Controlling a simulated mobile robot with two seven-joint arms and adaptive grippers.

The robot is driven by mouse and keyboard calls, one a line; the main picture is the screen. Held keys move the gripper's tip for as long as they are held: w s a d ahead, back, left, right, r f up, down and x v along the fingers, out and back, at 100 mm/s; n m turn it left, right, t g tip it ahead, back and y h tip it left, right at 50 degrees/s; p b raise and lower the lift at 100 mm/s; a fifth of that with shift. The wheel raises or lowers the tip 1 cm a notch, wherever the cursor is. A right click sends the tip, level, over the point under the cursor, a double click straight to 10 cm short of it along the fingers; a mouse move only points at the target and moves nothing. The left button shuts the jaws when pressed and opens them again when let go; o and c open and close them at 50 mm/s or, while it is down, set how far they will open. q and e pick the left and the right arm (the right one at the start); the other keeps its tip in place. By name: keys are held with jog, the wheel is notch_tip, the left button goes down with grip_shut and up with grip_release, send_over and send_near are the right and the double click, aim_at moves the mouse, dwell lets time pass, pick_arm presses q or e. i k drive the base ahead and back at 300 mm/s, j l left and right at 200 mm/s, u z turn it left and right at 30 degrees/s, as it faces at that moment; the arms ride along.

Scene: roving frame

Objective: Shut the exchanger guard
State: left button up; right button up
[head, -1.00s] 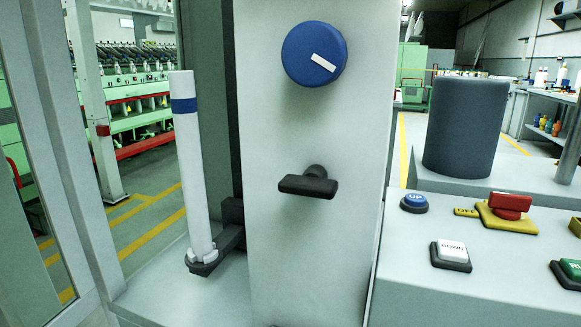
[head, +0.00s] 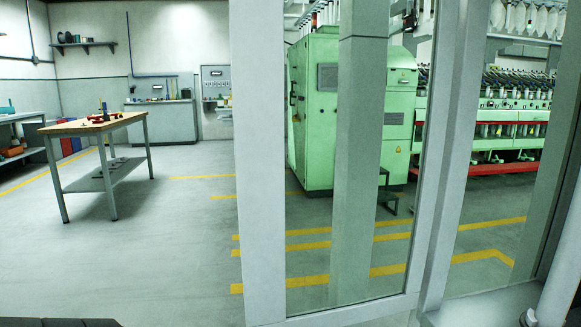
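A tall grey-framed panel with a clear pane, which looks like the exchanger guard (head: 258,160), stands upright right of the middle in the head view. Its left upright, right upright and part of its bottom rail show; its top is cut off. Its right side is beside a grey post of the machine. I see no handle on it. It seems to stand out to the left of the machine's open bay, but I cannot tell its exact angle. Neither gripper is in view.
A white tube (head: 562,262) stands at the right edge, beyond the post. A wooden-topped table (head: 90,125) stands at the left. Green machines (head: 312,120) show through and beyond the pane. The grey floor (head: 170,240) left of the panel is clear.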

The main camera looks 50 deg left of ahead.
aim_at(257, 27)
jog(key=k+j+u, duration=0.2)
jog(key=j, duration=0.2)
jog(key=j+u, duration=0.2)
jog(key=j, duration=0.15)
jog(key=j+z, duration=0.9)
jog(key=j, duration=0.15)
jog(key=j+z, duration=0.45)
jog(key=j, duration=0.55)
jog(key=j+z, duration=0.4)
jog(key=j, duration=0.65)
jog(key=k+j, duration=0.4)
jog(key=j+z, duration=0.05)
